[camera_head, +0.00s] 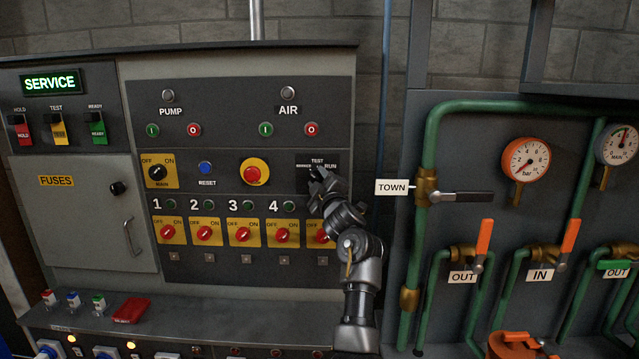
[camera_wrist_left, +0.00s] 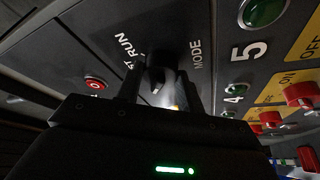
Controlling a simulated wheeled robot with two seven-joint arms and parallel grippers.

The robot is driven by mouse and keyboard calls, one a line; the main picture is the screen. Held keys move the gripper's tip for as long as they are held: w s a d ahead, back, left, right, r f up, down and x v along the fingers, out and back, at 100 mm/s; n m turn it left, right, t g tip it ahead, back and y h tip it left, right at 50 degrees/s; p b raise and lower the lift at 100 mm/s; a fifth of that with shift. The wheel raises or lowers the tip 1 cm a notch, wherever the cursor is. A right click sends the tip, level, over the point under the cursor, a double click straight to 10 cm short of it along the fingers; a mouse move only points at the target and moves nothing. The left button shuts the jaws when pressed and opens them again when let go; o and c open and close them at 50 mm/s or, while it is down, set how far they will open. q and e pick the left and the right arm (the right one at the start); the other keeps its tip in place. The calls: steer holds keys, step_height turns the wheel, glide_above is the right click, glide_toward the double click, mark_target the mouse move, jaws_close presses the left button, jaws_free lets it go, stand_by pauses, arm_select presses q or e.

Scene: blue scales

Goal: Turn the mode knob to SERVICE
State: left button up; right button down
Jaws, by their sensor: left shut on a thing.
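The mode knob (camera_wrist_left: 155,72) is a black knob on the dark panel, with RUN and MODE lettering beside it in the left wrist view. In the head view its plate (camera_head: 318,163) shows SERVICE, TEST and RUN marks at the panel's right. My left gripper (camera_head: 318,182) is at the knob, and in the wrist view its fingers (camera_wrist_left: 160,88) stand on both sides of it, shut on it. The fingers hide most of the knob, so I cannot tell where its pointer stands. A green-lit display (camera_head: 50,83) at upper left reads SERVICE. My right gripper is not in view.
A red emergency button (camera_head: 252,173) on yellow and a row of red switches (camera_head: 242,234) lie left of my gripper. Green pipes (camera_head: 432,140) with a TOWN valve lever (camera_head: 465,197) stand to the right. A red object (camera_head: 131,310) lies on the ledge.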

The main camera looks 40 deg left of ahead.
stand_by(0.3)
arm_select(q)
steer(key=o, duration=1)
steer(key=shift+d, duration=0.1)
steer(key=shift+s+d+f, duration=0.15)
steer(key=shift+d+f, duration=0.1)
steer(key=b+v, duration=0.2)
steer(key=v, duration=0.4)
steer(key=shift+s+d+r+b, duration=0.1)
steer(key=shift+s+d+b, duration=0.1)
steer(key=shift+d+b, duration=0.1)
